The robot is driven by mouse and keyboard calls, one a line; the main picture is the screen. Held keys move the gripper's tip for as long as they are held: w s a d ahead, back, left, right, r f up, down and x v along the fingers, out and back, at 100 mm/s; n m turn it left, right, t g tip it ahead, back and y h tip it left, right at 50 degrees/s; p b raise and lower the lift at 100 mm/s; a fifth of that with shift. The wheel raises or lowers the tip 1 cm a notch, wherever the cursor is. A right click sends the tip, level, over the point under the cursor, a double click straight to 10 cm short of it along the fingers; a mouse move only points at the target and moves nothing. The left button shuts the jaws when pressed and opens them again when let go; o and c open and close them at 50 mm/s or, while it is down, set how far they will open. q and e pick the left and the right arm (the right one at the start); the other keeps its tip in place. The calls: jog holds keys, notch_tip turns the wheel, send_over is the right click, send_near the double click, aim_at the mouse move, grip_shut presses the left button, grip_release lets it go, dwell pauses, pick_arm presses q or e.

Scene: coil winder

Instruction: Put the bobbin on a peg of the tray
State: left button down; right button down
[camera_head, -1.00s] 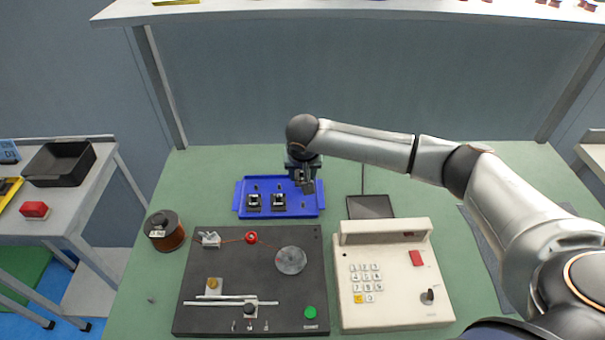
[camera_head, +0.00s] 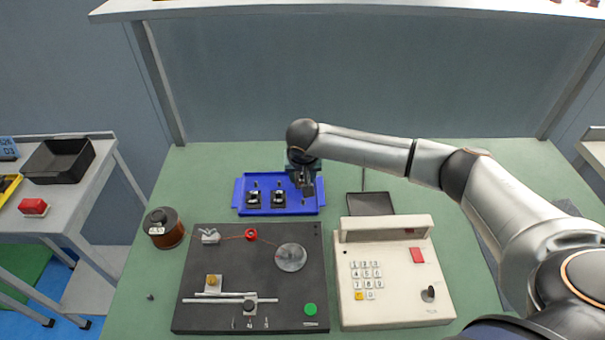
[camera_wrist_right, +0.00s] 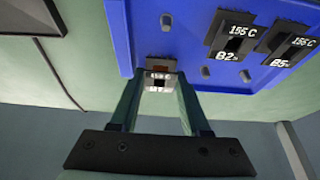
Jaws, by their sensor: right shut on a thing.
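The blue tray (camera_head: 240,208) lies on the bench, with two dark bobbins (camera_head: 254,199) (camera_head: 279,198) with white labels seated in its front row. In the right wrist view these show as labelled dark bobbins (camera_wrist_right: 231,42) (camera_wrist_right: 285,45), and a bare grey peg (camera_wrist_right: 166,20) stands in the tray (camera_wrist_right: 125,50). My right gripper (camera_head: 307,188) is over the tray's right end. It is shut on a small bobbin with a white label (camera_wrist_right: 160,80), between its two fingers near the tray edge. Whether this bobbin touches a peg is hidden. My left gripper is out of view.
A dark winding machine (camera_head: 230,270) and a beige keypad console (camera_head: 395,275) stand in front of the tray. A copper wire spool (camera_head: 164,230) is at the left. A shelf (camera_head: 330,10) hangs above.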

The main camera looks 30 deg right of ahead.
jog(key=shift+c, duration=1.5)
grip_release()
jog(key=shift+f, duration=0.15)
jog(key=p+v, duration=0.1)
jog(key=v, duration=1.1)
jog(key=shift+r, duration=0.3)
